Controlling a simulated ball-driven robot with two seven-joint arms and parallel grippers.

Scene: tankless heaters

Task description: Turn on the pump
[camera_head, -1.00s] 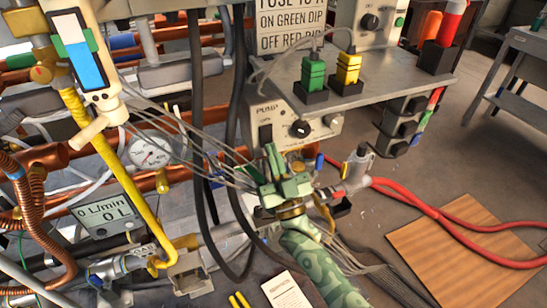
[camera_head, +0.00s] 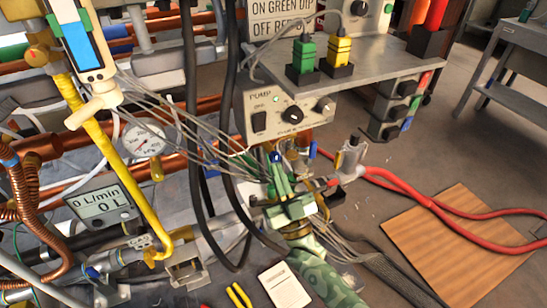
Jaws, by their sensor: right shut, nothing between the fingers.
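The pump box (camera_head: 279,129) is a beige panel marked PUMP, mounted under the grey shelf. It has a dark rocker switch (camera_head: 259,122) at the left, a black knob (camera_head: 292,114) in the middle and another knob (camera_head: 323,104) at the right. A small green light (camera_head: 276,99) shows above the switch and knob. My right gripper (camera_head: 277,158) is green, shut and empty. Its fingertips point up, below the panel and apart from the switch. My left gripper is not in view.
Grey cables (camera_head: 182,128) and black hoses (camera_head: 191,140) hang left of the panel. Green (camera_head: 303,54) and yellow (camera_head: 339,48) plugs stand on the shelf (camera_head: 385,58). A flow display (camera_head: 103,204) reads 0. A metal valve (camera_head: 350,158) with red hose (camera_head: 400,187) lies right of my gripper.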

